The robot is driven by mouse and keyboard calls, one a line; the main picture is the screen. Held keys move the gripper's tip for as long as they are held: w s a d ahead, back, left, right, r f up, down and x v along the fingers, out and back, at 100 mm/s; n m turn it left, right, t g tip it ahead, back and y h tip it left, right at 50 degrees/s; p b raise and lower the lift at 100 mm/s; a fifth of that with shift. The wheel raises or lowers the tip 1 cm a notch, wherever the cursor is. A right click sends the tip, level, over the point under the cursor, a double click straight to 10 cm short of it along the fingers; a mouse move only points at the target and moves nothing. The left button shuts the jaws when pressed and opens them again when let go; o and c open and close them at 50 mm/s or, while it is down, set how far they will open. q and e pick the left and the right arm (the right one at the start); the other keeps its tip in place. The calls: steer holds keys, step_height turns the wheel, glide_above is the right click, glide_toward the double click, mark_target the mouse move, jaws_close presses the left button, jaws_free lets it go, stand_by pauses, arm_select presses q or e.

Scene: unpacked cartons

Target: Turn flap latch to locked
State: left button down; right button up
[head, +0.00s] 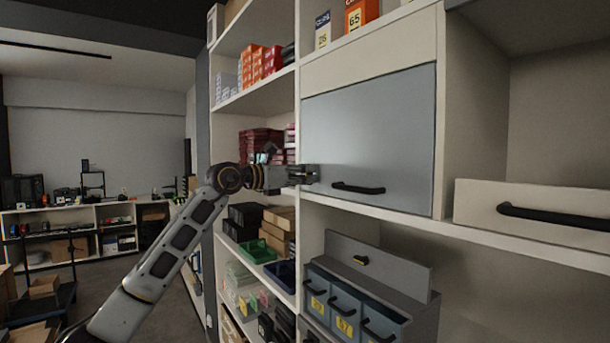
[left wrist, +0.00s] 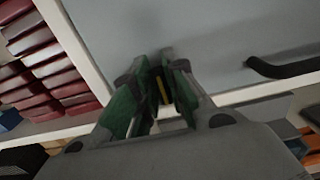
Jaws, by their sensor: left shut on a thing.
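The flap (head: 370,130) is a grey-blue panel, closed flat across its shelf bay, with a black bar handle (head: 357,188) low on its front. My left gripper (head: 312,174) is at the flap's lower left corner. In the left wrist view its green-padded fingers (left wrist: 158,92) are shut on the flap latch (left wrist: 160,86), a small dark piece with a yellow stripe. Most of the latch is hidden by the fingers, so I cannot tell its turn angle for sure. The handle (left wrist: 285,68) is apart, to the right of the fingers. My right gripper is not in view.
Left of the flap, shelves hold red boxes (head: 262,142) and a green bin (head: 257,251). Below it stands a grey unit with small drawers (head: 345,306). A white drawer front with a black handle (head: 553,216) is at right. The floor at left is partly free.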

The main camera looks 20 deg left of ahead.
arm_select(q)
steer(key=shift+m, duration=0.4)
steer(key=m, duration=0.2)
steer(key=m+b, duration=0.1)
steer(key=m, duration=0.1)
steer(key=shift+s+d+f+b, duration=0.1)
steer(key=shift+s+d+b, duration=0.05)
steer(key=shift+b, duration=0.15)
steer(key=shift+s+d+f+m+b, duration=0.15)
steer(key=shift+m+b, duration=0.25)
steer(key=shift+m, duration=1.8)
steer(key=shift+w+f+m+b, duration=0.15)
steer(key=shift+m+b, duration=0.3)
steer(key=shift+m, duration=1.75)
steer(key=shift+s+d+f+m+b, duration=0.15)
steer(key=shift+f+m+b, duration=0.2)
steer(key=shift+m, duration=1.85)
steer(key=shift+r, duration=0.1)
steer(key=c, duration=1.5)
jaws_free()
steer(key=shift+o, duration=0.3)
